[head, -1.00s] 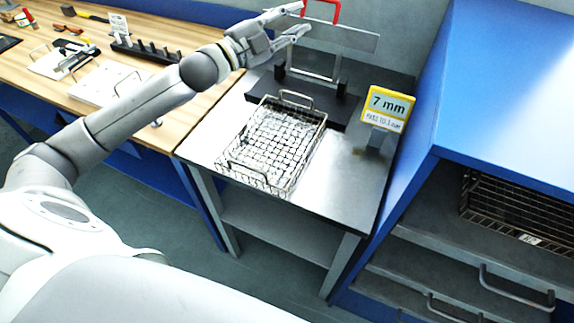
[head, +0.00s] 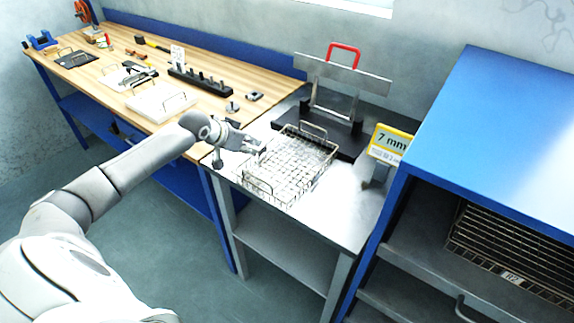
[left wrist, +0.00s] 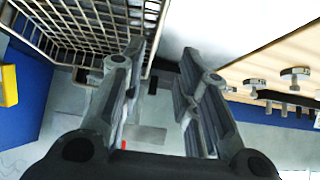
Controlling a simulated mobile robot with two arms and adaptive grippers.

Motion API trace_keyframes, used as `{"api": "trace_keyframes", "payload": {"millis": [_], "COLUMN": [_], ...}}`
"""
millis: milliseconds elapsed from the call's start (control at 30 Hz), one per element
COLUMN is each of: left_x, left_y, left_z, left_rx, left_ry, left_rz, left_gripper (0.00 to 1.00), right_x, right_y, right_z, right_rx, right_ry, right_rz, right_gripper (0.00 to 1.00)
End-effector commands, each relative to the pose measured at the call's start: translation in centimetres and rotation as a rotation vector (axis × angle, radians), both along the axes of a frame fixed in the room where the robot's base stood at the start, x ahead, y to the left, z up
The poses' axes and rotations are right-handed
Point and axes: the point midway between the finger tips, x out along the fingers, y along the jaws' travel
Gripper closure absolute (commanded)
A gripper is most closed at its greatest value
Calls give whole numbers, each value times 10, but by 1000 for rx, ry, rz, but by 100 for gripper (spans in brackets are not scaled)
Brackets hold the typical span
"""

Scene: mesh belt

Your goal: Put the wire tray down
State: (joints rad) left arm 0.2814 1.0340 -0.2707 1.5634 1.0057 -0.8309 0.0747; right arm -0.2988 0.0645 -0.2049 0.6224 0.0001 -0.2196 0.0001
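A wire tray (head: 300,191) with a silver mesh and upright end handles lies flat on the metal-topped table. Its mesh side also fills the upper left of the left wrist view (left wrist: 62,35). My left gripper (head: 260,148) is at the tray's left edge in the head view. In the left wrist view the gripper (left wrist: 160,75) has its two fingers apart with nothing held between them. The left-hand finger there overlaps the tray's edge; I cannot tell whether they touch. My right gripper is not in view.
A blue cabinet (head: 490,120) holds another wire tray (head: 510,245). The wooden bench (head: 215,105) at left carries tools and fixtures.

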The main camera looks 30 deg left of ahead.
Motion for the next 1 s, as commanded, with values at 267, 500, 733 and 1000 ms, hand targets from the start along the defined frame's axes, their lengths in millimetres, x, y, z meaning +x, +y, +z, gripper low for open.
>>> {"api": "trace_keyframes", "payload": {"millis": [267,500,733,1000], "left_x": [13,35,45,46], "left_y": [-4,-8,-8,-8], "left_z": [-10,-29,-41,-42], "left_rx": [-2,-2,1,2], "left_ry": [-1,-1,0,-1], "left_rz": [-2,-2,-3,-4], "left_gripper": [71,71,71,72], "right_x": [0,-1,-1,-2], "right_y": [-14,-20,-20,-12], "right_z": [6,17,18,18], "right_rx": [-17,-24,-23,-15], "right_ry": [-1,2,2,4], "right_rz": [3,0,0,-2], "right_gripper": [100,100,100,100]}}
